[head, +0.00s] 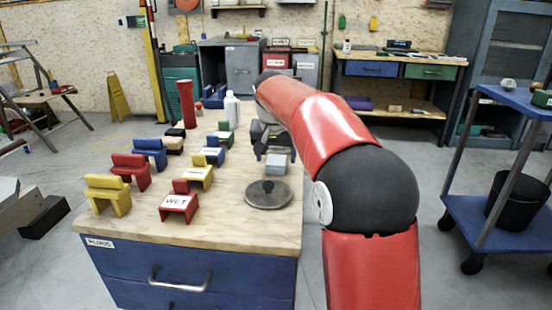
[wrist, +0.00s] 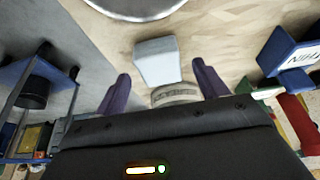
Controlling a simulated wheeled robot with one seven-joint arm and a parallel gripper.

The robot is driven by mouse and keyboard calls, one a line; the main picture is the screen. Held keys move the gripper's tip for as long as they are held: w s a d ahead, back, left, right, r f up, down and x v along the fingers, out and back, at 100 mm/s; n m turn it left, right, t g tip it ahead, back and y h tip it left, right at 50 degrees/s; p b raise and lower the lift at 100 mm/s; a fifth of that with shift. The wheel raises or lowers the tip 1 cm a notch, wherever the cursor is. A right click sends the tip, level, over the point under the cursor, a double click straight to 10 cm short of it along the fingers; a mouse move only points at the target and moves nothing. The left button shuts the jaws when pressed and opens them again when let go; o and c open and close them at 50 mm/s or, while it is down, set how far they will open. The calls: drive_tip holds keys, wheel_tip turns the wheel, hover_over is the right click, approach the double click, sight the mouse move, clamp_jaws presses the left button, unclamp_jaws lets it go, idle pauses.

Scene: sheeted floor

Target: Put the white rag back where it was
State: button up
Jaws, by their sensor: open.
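A pale grey-white, block-like piece (head: 277,164) sits on the wooden bench top, just behind a round metal disc. It may be the folded white rag; I cannot tell for sure. In the wrist view the pale piece (wrist: 157,62) lies ahead of and between my fingertips. My gripper (wrist: 161,72) is open, with its two purple-grey fingers apart and not closed on anything. A round, pale banded thing (wrist: 175,95) shows between the fingers, closer to the palm. In the head view my gripper (head: 264,142) is dark and partly hidden by my arm, just behind the pale piece.
The round metal disc (head: 268,194) lies near the bench's front right. Several coloured blocks (head: 179,204) stand in rows to the left. A white bottle (head: 231,106) and red cylinder (head: 186,104) stand farther back. A blue cart (head: 510,205) stands at right, across open floor.

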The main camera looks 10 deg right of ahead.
drive_tip(key=p+v, duration=0.1)
drive_tip(key=v, duration=0.9)
drive_tip(key=s+n, duration=0.1)
drive_tip(key=s, duration=0.9)
drive_tip(key=s+f+n, duration=0.1)
drive_tip(key=s+f, duration=0.6)
drive_tip(key=s, duration=0.4)
drive_tip(key=s+d+f+n+t+y, duration=0.1)
drive_tip(key=s+f, duration=0.7)
drive_tip(key=s, duration=0.4)
drive_tip(key=shift+d+f+n, duration=0.25)
drive_tip(key=shift+d+n, duration=0.05)
drive_tip(key=shift+d, duration=0.05)
